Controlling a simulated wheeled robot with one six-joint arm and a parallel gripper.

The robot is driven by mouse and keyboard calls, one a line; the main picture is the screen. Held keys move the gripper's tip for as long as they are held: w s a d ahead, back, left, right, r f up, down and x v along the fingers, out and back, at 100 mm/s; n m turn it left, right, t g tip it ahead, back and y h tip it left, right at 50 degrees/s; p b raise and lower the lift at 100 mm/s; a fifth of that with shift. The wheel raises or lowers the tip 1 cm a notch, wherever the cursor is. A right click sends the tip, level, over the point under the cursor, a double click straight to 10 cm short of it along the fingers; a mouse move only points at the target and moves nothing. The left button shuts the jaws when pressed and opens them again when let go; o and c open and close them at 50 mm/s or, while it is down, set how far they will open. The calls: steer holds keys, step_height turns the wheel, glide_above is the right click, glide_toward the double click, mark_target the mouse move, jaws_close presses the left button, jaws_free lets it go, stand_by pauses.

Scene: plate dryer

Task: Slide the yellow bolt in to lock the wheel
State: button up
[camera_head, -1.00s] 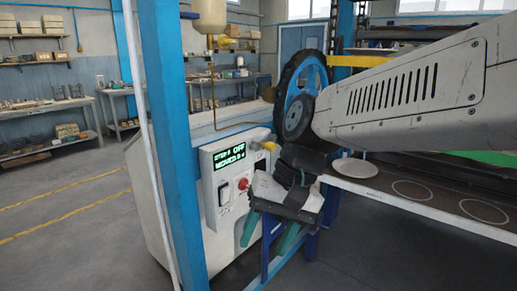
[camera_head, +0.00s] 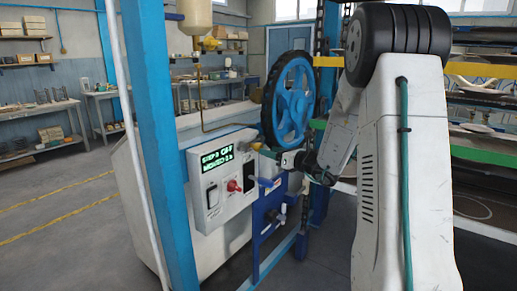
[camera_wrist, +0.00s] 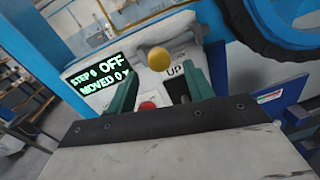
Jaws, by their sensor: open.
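The yellow bolt's round knob (camera_wrist: 159,59) shows in the wrist view, beyond the fingertips and between them. In the head view it is a small yellow spot (camera_head: 257,146) beside the wheel, above the control box's right edge. The blue wheel (camera_head: 290,100) with a dark rim stands upright to its right; part of the wheel (camera_wrist: 278,30) also shows at the wrist view's upper right. My gripper (camera_wrist: 158,72) is open, its two green fingers apart and nothing held between them. In the head view my gripper (camera_head: 264,168) is below and left of the wheel, partly hidden by my arm.
The control box (camera_head: 220,190) has a lit display reading OFF, a red knob (camera_head: 233,186) and a dark switch. A blue post (camera_head: 160,140) stands left of it. Racks with plates stand at right. The floor at left is clear.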

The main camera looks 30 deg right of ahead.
mark_target(259, 147)
steer(key=x, duration=0.6)
steer(key=shift+w+a, duration=0.1)
steer(key=shift+w, duration=0.05)
steer(key=shift+c, duration=0.3)
